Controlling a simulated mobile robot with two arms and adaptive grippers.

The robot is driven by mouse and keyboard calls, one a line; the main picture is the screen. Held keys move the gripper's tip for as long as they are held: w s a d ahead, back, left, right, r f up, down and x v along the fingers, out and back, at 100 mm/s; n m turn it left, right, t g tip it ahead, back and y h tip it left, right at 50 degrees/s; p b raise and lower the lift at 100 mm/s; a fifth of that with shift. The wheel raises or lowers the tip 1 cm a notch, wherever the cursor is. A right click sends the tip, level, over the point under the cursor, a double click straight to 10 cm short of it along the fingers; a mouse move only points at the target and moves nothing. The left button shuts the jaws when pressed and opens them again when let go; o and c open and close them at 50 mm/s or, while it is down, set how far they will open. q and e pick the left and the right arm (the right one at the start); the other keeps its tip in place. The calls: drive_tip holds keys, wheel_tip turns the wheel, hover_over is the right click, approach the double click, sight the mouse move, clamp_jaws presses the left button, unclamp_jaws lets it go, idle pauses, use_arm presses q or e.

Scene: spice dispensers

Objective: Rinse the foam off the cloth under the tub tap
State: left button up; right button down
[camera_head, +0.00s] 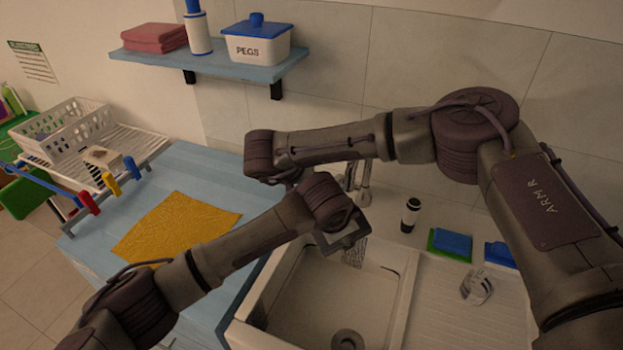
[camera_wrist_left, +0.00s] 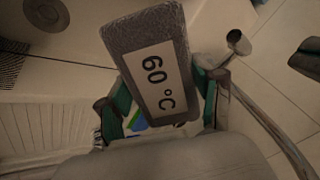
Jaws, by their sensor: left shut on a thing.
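My left gripper (camera_head: 343,235) is over the back of the white tub (camera_head: 262,292). In the left wrist view its green-padded fingers stand on both sides of a grey speckled block-like thing (camera_wrist_left: 117,37) with a white "60 °C" label, and they are shut on it. I cannot tell if this is the cloth, and I see no foam. A yellow cloth (camera_head: 178,226) lies flat on the blue counter. The chrome tap (camera_head: 362,183) stands behind the tub. My right gripper (camera_head: 288,177) is mostly hidden near the tap, behind my left arm.
A blue-and-green sponge (camera_head: 451,243), a dark bottle (camera_head: 411,214) and a clear glass (camera_head: 476,287) stand right of the tub. A rack with a white basket (camera_head: 68,133) is at the left. A shelf (camera_head: 215,66) hangs above. The tub floor looks clear.

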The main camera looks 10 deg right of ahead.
use_arm(q)
drive_tip(key=s+a+p, duration=0.4)
drive_tip(key=s+p, duration=0.1)
drive_tip(key=s, duration=0.1)
drive_tip(key=shift+a+p, duration=0.25)
drive_tip(key=shift+p, duration=0.05)
idle(1.3)
drive_tip(key=s+a+r+p, duration=0.3)
drive_tip(key=s+r+p, duration=0.1)
drive_tip(key=p, duration=0.2)
idle(0.4)
idle(1.1)
